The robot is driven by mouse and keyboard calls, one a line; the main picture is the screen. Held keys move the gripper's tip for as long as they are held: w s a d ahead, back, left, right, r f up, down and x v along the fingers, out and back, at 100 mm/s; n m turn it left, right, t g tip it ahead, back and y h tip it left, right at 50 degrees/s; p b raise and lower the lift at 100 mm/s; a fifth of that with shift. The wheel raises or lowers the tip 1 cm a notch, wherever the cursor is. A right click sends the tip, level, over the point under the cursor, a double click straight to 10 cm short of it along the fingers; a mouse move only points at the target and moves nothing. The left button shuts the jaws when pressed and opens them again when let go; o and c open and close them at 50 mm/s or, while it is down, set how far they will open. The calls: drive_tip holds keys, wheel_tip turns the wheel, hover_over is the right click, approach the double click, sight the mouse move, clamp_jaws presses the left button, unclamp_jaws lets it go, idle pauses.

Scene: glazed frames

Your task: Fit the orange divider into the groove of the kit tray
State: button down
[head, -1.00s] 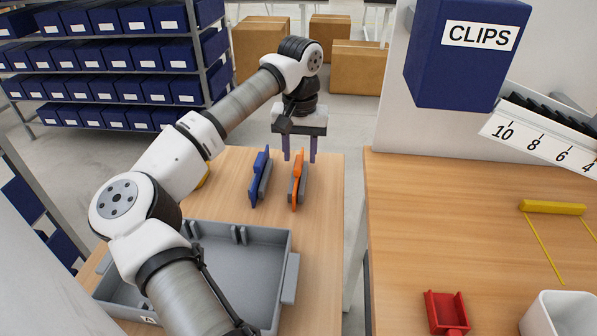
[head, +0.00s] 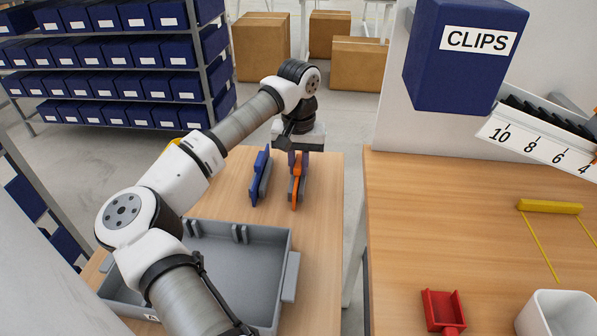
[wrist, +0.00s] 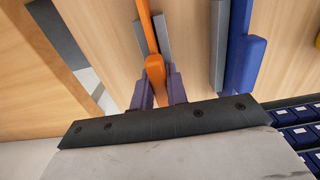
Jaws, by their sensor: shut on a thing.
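The orange divider (head: 296,190) stands upright beside a grey holder piece near the far right of the left table. My gripper (head: 298,160) has come down over it and is shut on its upper part. In the wrist view the two purple fingers of my gripper (wrist: 160,92) sit on either side of the orange divider (wrist: 153,68). The grey kit tray (head: 291,250) lies nearer on the same table. Paired grey ribs show on its far wall, with a gap between them. My arm hides part of the tray's left side.
A blue divider (head: 259,178) stands in a grey holder just left of the orange one; it also shows in the wrist view (wrist: 243,50). A second table (head: 470,240) at right holds a red part (head: 443,310) and a white bin (head: 560,312). A gap separates the tables.

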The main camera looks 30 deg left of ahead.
sight(298, 161)
wheel_tip(298, 161, up, 18)
drive_tip(key=b, duration=0.1)
idle(0.6)
